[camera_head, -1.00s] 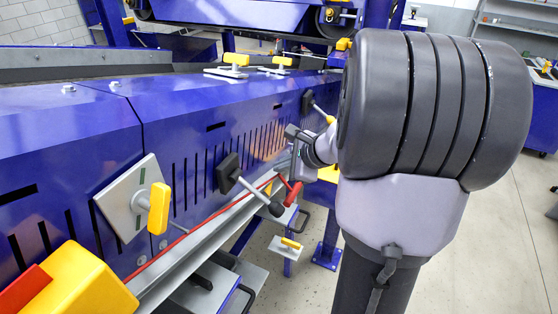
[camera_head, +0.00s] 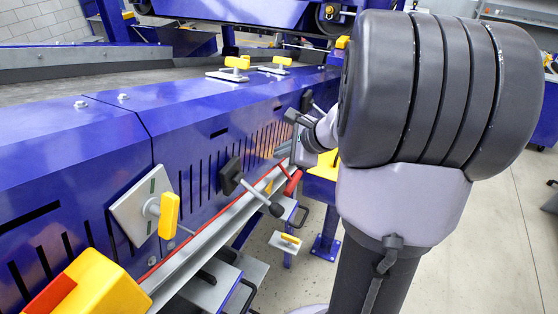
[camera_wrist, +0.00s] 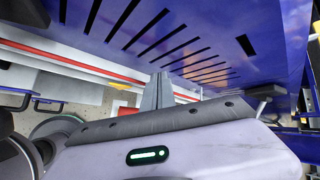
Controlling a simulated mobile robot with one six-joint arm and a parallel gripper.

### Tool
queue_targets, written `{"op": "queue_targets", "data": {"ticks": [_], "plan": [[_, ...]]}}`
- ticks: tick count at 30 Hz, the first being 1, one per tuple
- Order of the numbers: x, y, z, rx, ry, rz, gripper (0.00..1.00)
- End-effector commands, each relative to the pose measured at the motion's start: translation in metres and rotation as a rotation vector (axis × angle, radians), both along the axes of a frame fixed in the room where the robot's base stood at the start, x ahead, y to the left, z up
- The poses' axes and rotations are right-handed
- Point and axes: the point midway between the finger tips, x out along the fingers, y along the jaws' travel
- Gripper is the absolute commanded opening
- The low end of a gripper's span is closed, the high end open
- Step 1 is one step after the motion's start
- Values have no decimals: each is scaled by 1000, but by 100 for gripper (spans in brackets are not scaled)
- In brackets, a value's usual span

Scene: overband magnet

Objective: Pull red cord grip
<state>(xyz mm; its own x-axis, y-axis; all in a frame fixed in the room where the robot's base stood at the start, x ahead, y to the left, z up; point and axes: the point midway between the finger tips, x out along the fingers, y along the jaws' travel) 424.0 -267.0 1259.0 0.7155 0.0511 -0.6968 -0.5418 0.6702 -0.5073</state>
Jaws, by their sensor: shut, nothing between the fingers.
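The red cord grip (camera_head: 292,184) hangs beside the blue conveyor side, at the far end of the red cord (camera_head: 215,220) as seen in the head view. My gripper (camera_head: 296,152) is close above the grip, its grey fingers together and empty; I cannot tell whether they touch the grip. In the wrist view, my gripper (camera_wrist: 157,92) is shut, its fingers in front of the slotted blue panel. The red cord (camera_wrist: 70,56) runs along a pale rail there. A small red piece (camera_wrist: 127,110) shows just left of the fingers, mostly hidden by my gripper body.
The blue slotted conveyor side (camera_head: 200,130) stands close along the left. A black-knobbed lever (camera_head: 250,193) and a yellow handle (camera_head: 168,215) stick out from it. A yellow-red box (camera_head: 100,285) is in the near left corner. Open floor (camera_head: 510,250) lies to the right.

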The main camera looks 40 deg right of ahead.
Motion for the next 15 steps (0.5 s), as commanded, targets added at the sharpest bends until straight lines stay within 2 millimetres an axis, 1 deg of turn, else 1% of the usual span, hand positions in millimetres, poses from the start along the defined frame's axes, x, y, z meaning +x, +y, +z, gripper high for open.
{"op": "queue_targets", "data": {"ticks": [5,15], "plan": [[0,0,2,0,0,0,0],[0,0,36,-2,0,0,0]]}}
